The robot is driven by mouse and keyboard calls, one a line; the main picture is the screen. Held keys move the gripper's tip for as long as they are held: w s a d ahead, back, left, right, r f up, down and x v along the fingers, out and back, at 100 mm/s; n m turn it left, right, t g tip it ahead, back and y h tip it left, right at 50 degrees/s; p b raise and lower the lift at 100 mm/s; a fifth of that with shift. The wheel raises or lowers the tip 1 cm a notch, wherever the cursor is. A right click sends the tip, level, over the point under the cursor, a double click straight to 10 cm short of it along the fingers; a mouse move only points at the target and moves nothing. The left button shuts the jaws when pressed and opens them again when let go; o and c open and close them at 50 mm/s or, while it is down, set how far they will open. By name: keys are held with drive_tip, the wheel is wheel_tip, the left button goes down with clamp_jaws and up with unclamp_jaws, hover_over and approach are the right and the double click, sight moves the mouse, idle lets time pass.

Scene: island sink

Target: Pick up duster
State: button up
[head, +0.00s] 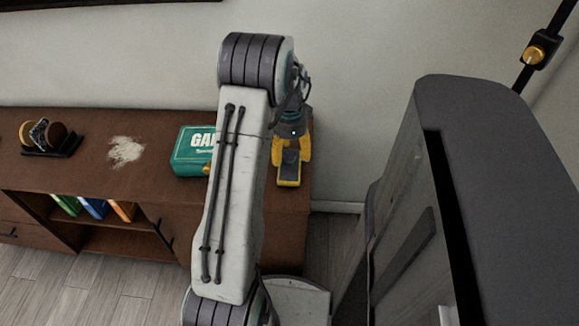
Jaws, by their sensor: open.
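I cannot make out a duster for certain in the head view. My gripper (290,160) has a dark wrist and yellow-and-dark fingers. It is over the right end of the brown cabinet, to the right of a green box, and is open. I see nothing clearly held in it. My arm stands in front of the middle of the view and hides part of the cabinet top and the right side of the green box.
The brown cabinet (88,178) carries a dark ornament (45,137), a whitish powdery patch (126,150) and the green box (190,152). Several books (93,208) stand on its shelf. A large dark grey unit (480,180) fills the right foreground.

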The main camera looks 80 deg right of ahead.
drive_tip(key=shift+f, duration=0.3)
drive_tip(key=shift+c, duration=0.3)
clamp_jaws()
